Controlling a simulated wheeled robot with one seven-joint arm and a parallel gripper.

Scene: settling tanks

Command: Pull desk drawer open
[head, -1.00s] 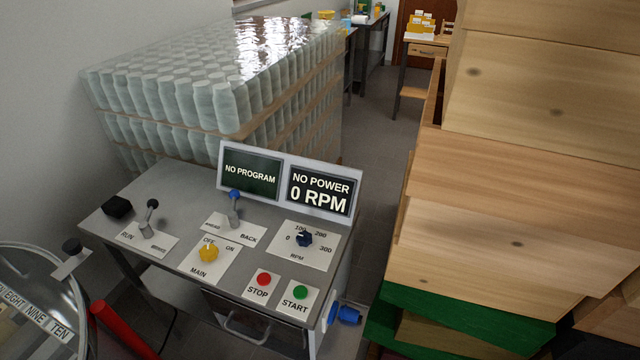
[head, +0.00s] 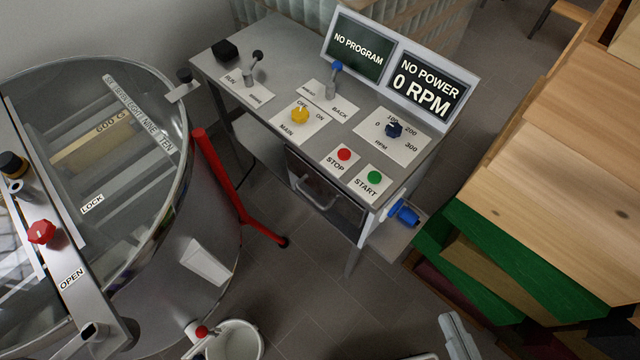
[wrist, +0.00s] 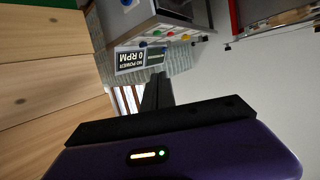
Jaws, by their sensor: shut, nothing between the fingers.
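The grey control desk (head: 285,85) stands in the upper middle of the head view. Its drawer (head: 345,208) has a dark front below the desktop and looks closed. A pale bar handle (head: 318,196) sticks out from that front. In the wrist view, which is upside down, the desk (wrist: 205,38) shows at the top, with its screens (wrist: 140,59) beside it. My gripper (wrist: 157,82) is shut and empty, its dark fingers pointing toward the desk but apart from it. The fingers are not clearly visible in the head view.
A round glass-topped steel tank (head: 180,215) with a red leg (head: 222,175) stands left of the desk. A white bucket (head: 240,342) is at the bottom. Stacked wooden boxes (head: 560,150) fill the right. Blue plugs (head: 404,213) stick out from the desk's side.

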